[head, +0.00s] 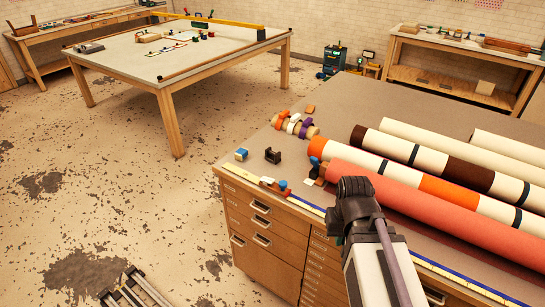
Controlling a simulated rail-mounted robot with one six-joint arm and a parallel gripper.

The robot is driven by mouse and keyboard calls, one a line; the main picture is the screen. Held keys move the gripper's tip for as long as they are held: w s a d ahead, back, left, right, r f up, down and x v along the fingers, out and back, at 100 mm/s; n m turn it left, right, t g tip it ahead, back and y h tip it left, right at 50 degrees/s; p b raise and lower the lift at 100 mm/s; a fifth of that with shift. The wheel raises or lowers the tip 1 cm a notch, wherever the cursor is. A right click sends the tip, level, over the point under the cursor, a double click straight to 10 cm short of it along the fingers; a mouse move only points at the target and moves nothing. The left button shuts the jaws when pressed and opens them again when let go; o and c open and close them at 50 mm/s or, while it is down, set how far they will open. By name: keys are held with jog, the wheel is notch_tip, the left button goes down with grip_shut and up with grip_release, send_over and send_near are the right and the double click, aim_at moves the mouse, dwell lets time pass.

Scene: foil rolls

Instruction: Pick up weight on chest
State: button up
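The chest is a wooden drawer cabinet with a grey top (345,110) and several drawers on its front. Several small items lie near its left corner: a blue and white block (241,154), a dark notched block (273,155), and a small blue-topped piece (283,185) by the front edge. I cannot tell for sure which of these is the weight. My arm rises at the front edge of the chest, its dark joint in front of the rolls. My gripper's fingers cannot be made out; the arm links may hide them.
Long foil rolls (430,205) in red, cream, orange and brown cover the chest's right part. Short coloured rolls (295,125) lie behind the small items. A blue-yellow strip (307,205) runs along the front edge. A worktable (195,50) stands back left; floor between is clear.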

jog(key=o, duration=1.7)
